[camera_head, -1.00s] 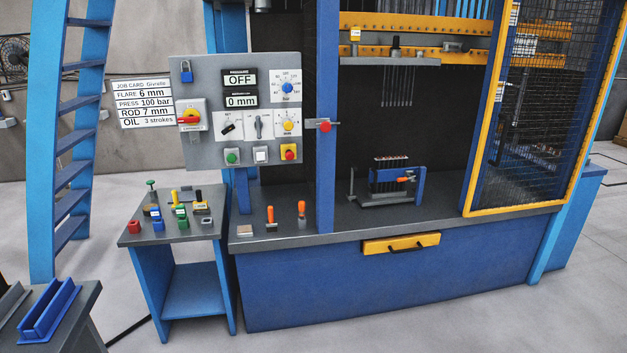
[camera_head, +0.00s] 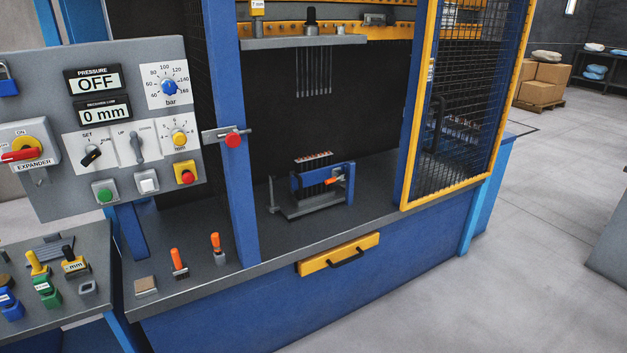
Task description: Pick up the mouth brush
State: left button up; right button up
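Two small upright tools with orange handles stand on the machine's grey bench top, left of the blue post. The left orange-handled tool (camera_head: 178,263) has a wider, dark lower part. The right orange-handled tool (camera_head: 217,247) stands a little farther back. I cannot tell which of them is the mouth brush, as their lower ends are too small to make out. Neither of my grippers is in view.
A tan block (camera_head: 145,286) lies left of the tools. A control panel (camera_head: 105,125) hangs above the left side, and a blue post (camera_head: 232,130) rises right of the tools. A clamped fixture (camera_head: 318,188) stands farther right. A side table (camera_head: 85,318) holds several coloured parts.

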aim_at(179, 268)
jog(key=i+j+u, duration=0.15)
jog(key=i+u, duration=0.15)
jog(key=i, duration=0.6)
jog(key=i+u, duration=0.25)
jog(key=i, duration=0.6)
